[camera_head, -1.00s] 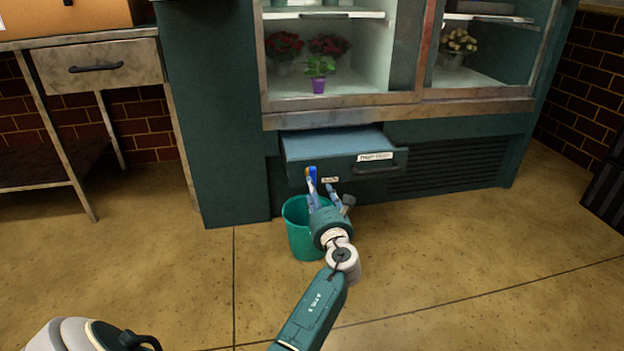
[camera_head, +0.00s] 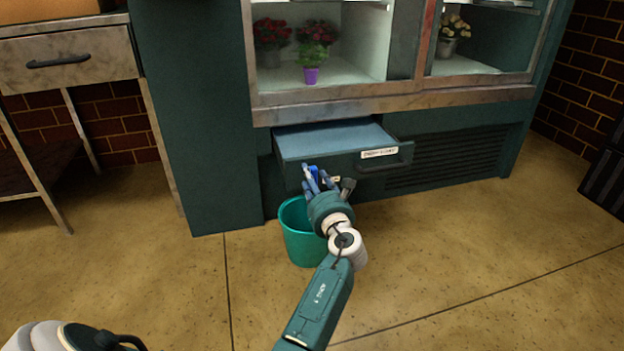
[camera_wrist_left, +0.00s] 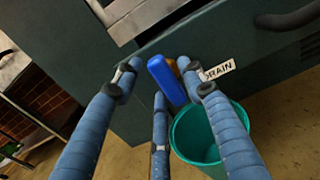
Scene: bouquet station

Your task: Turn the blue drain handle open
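The blue drain handle (camera_wrist_left: 166,80) sits on the front below the drawer, beside a DRAIN label (camera_wrist_left: 220,70). A bit of its brass-coloured fitting (camera_wrist_left: 174,65) shows behind it. In the head view the handle (camera_head: 314,174) is partly covered by my left gripper (camera_head: 320,182). In the wrist view the blue-wrapped fingers of my left gripper (camera_wrist_left: 163,82) are spread apart. The handle shows between their tips, with gaps at the side fingers; contact with the lower finger cannot be told. My right gripper is not in view.
A green bucket (camera_head: 299,246) stands on the floor below the handle, close under my left gripper. A shallow drawer (camera_head: 336,137) juts out above. A flower display cabinet (camera_head: 200,120) rises behind, and a metal side table (camera_head: 75,62) stands left.

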